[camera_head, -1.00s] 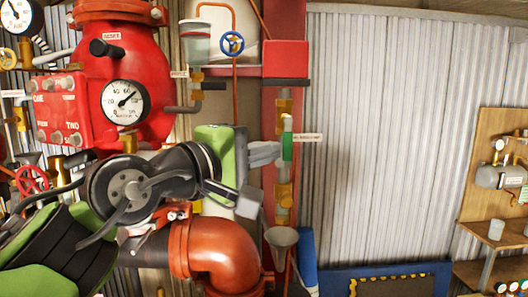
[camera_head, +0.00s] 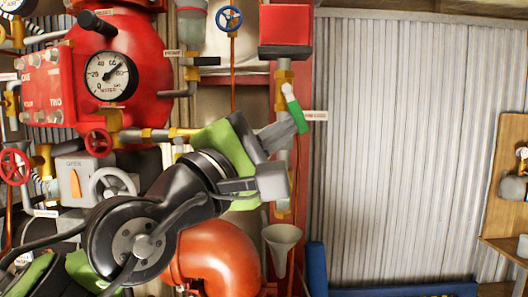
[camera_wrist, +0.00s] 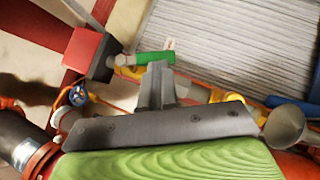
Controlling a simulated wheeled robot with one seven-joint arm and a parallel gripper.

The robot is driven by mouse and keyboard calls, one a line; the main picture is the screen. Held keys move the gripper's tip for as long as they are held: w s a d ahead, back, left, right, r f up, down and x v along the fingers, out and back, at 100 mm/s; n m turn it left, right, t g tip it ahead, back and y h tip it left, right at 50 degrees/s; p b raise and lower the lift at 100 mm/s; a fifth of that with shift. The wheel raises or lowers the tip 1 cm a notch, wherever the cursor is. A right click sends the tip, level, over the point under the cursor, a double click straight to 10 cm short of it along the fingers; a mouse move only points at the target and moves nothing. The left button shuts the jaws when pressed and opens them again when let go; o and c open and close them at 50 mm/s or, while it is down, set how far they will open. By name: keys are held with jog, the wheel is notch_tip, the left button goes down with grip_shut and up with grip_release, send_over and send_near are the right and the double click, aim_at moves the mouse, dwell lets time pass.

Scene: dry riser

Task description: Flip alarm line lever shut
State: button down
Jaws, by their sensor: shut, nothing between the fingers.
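The alarm line lever (camera_head: 297,115) has a green handle and a whitish pivot end. In the head view it slants on the brass valve of the vertical pipe, its green end down and to the right. In the wrist view the green handle (camera_wrist: 155,58) lies across, just beyond my fingertips. My gripper (camera_head: 292,131) is shut and empty, its tips against or very close to the handle's lower end; exact contact cannot be told. My gripper also shows in the wrist view (camera_wrist: 157,68). A white tag (camera_head: 315,116) with small lettering sits right of the lever.
A red block (camera_head: 286,28) is above the valve and a grey funnel (camera_head: 282,240) below it. The red riser valve with its gauge (camera_head: 111,76) and a grey handwheel (camera_head: 114,186) stand left. Right of the lever is bare corrugated wall (camera_head: 400,150).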

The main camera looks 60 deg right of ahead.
jog(key=shift+s+d+r+n+t+h+b, duration=0.4)
jog(key=shift+s+n+t+h+b, duration=0.55)
jog(key=shift+n+b, duration=0.5)
jog(key=shift+s+d+r+n+t+h+b, duration=0.25)
jog(key=shift+s+d+n+t+h+b, duration=0.35)
jog(key=shift+n+t+b, duration=0.85)
jog(key=shift+s+d+r+n+t+h+b, duration=0.35)
jog(key=shift+s+n+t+h+b, duration=0.45)
jog(key=shift+n, duration=1.1)
jog(key=shift+s+r, duration=0.1)
jog(key=shift+s, duration=0.15)
jog(key=s+a+f+b, duration=0.3)
jog(key=a+f+b, duration=0.3)
jog(key=f, duration=0.5)
jog(key=shift+a+b, duration=0.2)
jog(key=shift+b, duration=0.45)
jog(key=shift+f+y, duration=0.1)
jog(key=shift+y, duration=0.15)
